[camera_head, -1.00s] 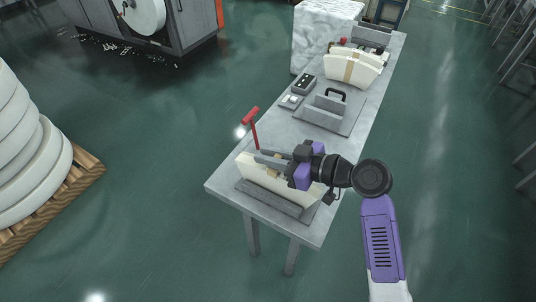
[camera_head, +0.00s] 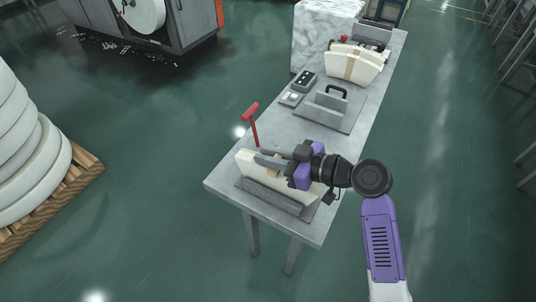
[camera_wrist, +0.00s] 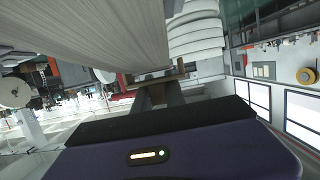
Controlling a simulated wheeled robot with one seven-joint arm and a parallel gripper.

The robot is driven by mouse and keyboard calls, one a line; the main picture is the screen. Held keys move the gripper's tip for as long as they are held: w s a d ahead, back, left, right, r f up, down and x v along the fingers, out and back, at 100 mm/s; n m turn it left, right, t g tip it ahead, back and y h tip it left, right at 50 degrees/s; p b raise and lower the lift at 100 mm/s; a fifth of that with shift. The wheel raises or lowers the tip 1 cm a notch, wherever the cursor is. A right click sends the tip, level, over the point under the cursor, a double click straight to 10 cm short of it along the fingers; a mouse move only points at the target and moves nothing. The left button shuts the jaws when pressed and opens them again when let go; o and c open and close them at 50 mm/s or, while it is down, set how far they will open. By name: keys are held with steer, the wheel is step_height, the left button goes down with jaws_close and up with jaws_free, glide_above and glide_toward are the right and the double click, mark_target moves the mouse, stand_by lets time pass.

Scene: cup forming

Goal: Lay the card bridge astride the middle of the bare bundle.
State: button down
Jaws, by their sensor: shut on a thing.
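The bare bundle (camera_head: 246,168), a cream curved block of stacked sheets, stands on edge in a grey holder (camera_head: 275,202) at the near end of the table. My gripper (camera_head: 266,158) reaches in from the right over the bundle, its fingers pointing left. It is shut on the card bridge (camera_head: 273,173), a small tan piece seen low at the fingers against the bundle's middle. In the wrist view the brown card bridge (camera_wrist: 156,75) shows between the fingertips, with the bundle's pale ribbed face (camera_wrist: 90,35) close above. Whether the card touches the bundle's top is hard to tell.
A red T-shaped handle (camera_head: 251,112) rises just behind the bundle. Further along the table (camera_head: 222,180) are a grey fixture with a black handle (camera_head: 330,103), a small control box (camera_head: 304,81) and another cream bundle with a tan band (camera_head: 353,66).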

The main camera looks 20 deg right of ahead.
steer(key=shift+f+b, duration=0.35)
steer(key=shift+f, duration=0.1)
stand_by(0.6)
steer(key=c, duration=0.8)
jaws_free()
steer(key=shift+c, duration=0.2)
steer(key=shift+r+p, duration=2.8)
steer(key=shift+r, duration=1.3)
